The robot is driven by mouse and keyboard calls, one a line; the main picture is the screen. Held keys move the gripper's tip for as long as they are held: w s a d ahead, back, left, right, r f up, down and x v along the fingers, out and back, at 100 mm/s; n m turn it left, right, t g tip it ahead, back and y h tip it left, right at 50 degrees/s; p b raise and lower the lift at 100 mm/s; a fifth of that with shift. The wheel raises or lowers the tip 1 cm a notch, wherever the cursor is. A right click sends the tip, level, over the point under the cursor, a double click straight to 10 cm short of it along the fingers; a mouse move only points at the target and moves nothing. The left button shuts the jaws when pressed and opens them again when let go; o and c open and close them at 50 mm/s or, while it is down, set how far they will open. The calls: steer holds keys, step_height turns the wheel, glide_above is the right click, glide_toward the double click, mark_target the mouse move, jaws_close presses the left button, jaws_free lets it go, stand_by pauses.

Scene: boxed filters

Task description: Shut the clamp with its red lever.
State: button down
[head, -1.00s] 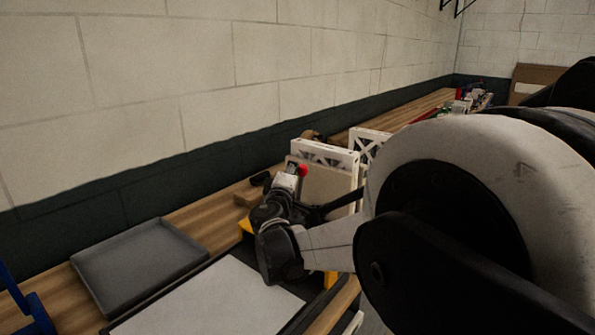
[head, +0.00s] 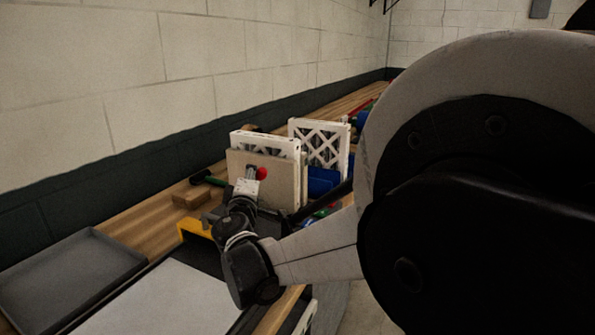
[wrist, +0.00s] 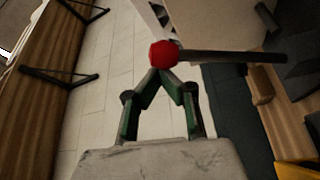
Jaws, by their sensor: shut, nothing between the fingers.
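The clamp's red lever shows as a red ball knob (wrist: 164,54) on a dark rod (wrist: 232,57), which runs to the right in the wrist view. In the head view the red knob (head: 261,173) stands in front of a beige panel. My gripper (wrist: 160,73) is shut and empty, its fingertips together right at the knob's lower edge in the wrist view; whether they touch it I cannot tell. In the head view my gripper (head: 247,186) is beside the knob, and my wrist hides much around it. The clamp's body is not clearly visible.
A beige panel (head: 285,183) and white-framed filters (head: 320,145) stand upright on the wooden bench behind the knob. A grey tray (head: 68,274) lies at the left, with a wooden block (head: 191,199) and yellow part (head: 192,229) nearer my gripper. A block wall bounds the back.

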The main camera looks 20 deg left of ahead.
steer(key=shift+w+d+f, duration=0.15)
steer(key=shift+w+d, duration=0.05)
steer(key=shift+d, duration=0.3)
steer(key=a+r+p, duration=0.2)
steer(key=a+r, duration=0.1)
steer(key=s+d+f, duration=0.1)
steer(key=s+f, duration=0.2)
steer(key=s, duration=0.6)
steer(key=shift+s+f+b, duration=0.15)
steer(key=shift+s+b, duration=0.25)
